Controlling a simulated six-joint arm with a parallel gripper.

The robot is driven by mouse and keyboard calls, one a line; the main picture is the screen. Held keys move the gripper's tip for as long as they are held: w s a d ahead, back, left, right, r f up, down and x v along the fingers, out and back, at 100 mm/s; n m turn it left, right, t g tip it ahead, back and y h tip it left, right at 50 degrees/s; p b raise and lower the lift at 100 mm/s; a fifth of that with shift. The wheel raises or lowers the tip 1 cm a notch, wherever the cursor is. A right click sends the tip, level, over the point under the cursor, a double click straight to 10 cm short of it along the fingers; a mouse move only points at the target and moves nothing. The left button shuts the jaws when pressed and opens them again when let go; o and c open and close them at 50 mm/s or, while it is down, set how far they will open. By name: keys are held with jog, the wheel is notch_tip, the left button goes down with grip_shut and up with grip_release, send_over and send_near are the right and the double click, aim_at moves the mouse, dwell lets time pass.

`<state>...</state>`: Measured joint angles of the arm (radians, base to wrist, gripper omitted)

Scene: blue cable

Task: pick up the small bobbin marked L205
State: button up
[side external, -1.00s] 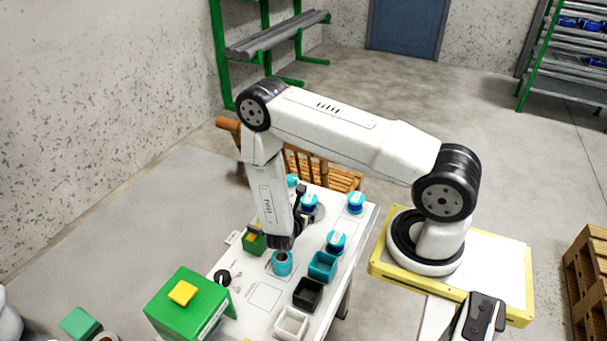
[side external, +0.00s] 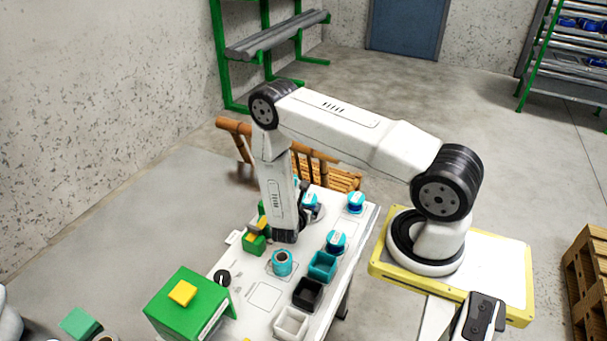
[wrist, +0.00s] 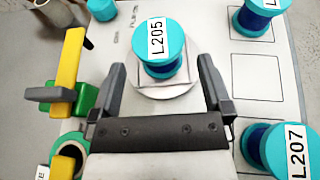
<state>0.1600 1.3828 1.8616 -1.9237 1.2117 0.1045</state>
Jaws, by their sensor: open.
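The small bobbin marked L205 (wrist: 162,47) has a teal top flange with a white label and a blue winding. In the wrist view it stands upright on a pale round disc (wrist: 165,92), ahead of my gripper. My gripper (wrist: 163,70) is open and empty, with one dark finger on each side of the space just below the bobbin in the picture. The fingers do not reach around it. In the side view a teal-and-blue bobbin on a pale disc (side external: 310,199) shows just right of my wrist, which hides most of my gripper there.
The bobbin marked L207 (wrist: 285,145) stands at lower right in the wrist view, another bobbin (wrist: 258,15) at upper right. A yellow-and-green fixture (wrist: 68,80) stands close left of my gripper. Teal (side external: 322,265), black (side external: 308,293) and white (side external: 291,322) bins line the table's near side.

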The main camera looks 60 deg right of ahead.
aim_at(306, 204)
jog(key=shift+x, duration=2.1)
jog(key=c, duration=1.2)
